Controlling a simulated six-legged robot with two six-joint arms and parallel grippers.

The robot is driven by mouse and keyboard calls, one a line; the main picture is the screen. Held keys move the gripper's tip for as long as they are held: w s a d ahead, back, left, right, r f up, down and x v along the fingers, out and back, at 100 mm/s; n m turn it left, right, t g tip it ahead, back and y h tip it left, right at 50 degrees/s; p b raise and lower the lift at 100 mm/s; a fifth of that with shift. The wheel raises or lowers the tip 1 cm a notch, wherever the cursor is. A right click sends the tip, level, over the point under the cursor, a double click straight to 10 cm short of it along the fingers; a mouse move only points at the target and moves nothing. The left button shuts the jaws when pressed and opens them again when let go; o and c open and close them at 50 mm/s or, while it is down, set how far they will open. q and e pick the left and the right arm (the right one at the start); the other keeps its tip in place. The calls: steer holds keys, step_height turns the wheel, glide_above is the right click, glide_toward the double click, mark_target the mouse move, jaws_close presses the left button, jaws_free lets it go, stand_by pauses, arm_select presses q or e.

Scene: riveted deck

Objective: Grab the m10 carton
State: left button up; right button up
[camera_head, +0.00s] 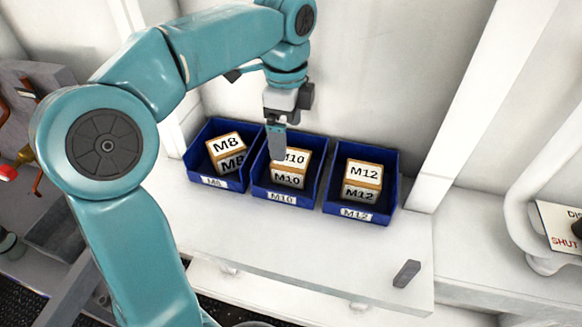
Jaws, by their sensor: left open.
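The M10 carton (288,181) is a small tan box with white labels. It sits in the middle blue bin (282,198), which also carries an M10 label. My left gripper (277,157) points down over the back left of this carton and hides part of its top label. The gripper is open and nothing shows held in it. I cannot tell whether its fingertips touch the carton. My right gripper is not in view.
An M8 carton (228,161) sits in the left blue bin (214,182), and an M12 carton (361,192) in the right one (356,213). A small grey block (406,273) lies on the white shelf (290,240), whose front is mostly clear. A wall stands close behind.

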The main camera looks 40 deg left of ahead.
mark_target(291, 158)
arm_select(q)
step_height(291, 158, down, 4)
steer(key=shift+d+f, duration=0.1)
steer(key=f, duration=0.2)
steer(key=w+f, duration=0.1)
steer(key=f, duration=0.1)
steer(key=shift+d, duration=0.15)
steer(key=shift+f, duration=0.4)
steer(key=c, duration=1)
steer(key=shift+c, duration=1.3)
steer(key=shift+r, duration=0.15)
